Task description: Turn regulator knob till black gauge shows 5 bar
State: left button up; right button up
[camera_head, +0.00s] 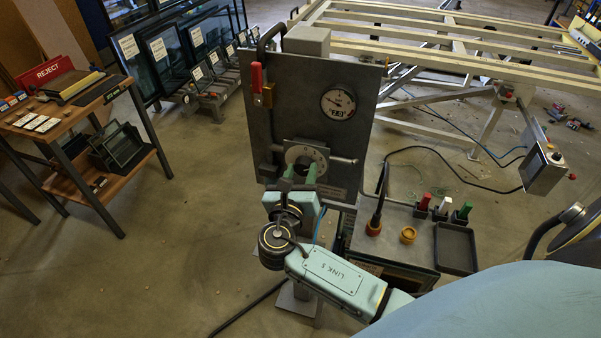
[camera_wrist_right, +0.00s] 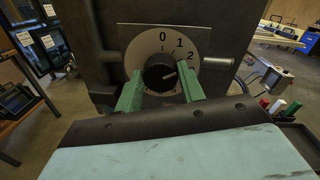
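The black regulator knob (camera_wrist_right: 160,73) sits on a round white dial (camera_wrist_right: 161,50) marked 0, 1, 2. In the head view the right gripper (camera_head: 300,171) is in front of the dial (camera_head: 306,156), and the knob is mostly hidden. The gauge (camera_head: 338,103) above has a white face and dark rim; its needle is too small to read. My left gripper is not in view.
A grey upright panel (camera_head: 290,105) carries the dial, gauge and a red-handled lever (camera_head: 257,78). A bench at right holds red, white and green pieces (camera_head: 443,205) and a dark tray (camera_head: 456,250). A wooden shelf table (camera_head: 70,115) stands left; the floor between is clear.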

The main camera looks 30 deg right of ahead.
jog(key=shift+c, duration=0.8)
jog(key=shift+m, duration=0.3)
jog(key=m, duration=0.2)
jog(key=shift+f+m+b, duration=0.1)
jog(key=shift+m+b, duration=0.25)
jog(key=shift+m, duration=0.05)
jog(key=m+b, duration=0.2)
jog(key=m, duration=0.2)
jog(key=shift+s+f+m, duration=0.1)
jog(key=shift+f+m, duration=0.05)
jog(key=shift+m, duration=0.25)
jog(key=m+b, duration=0.3)
jog(key=m, duration=0.1)
jog(key=shift+d+f+m+h, duration=0.1)
jog(key=shift+m+h, duration=0.3)
jog(key=shift+m+g+h+b, duration=0.3)
jog(key=shift+m+b, duration=1.95)
jog(key=shift+m, duration=0.45)
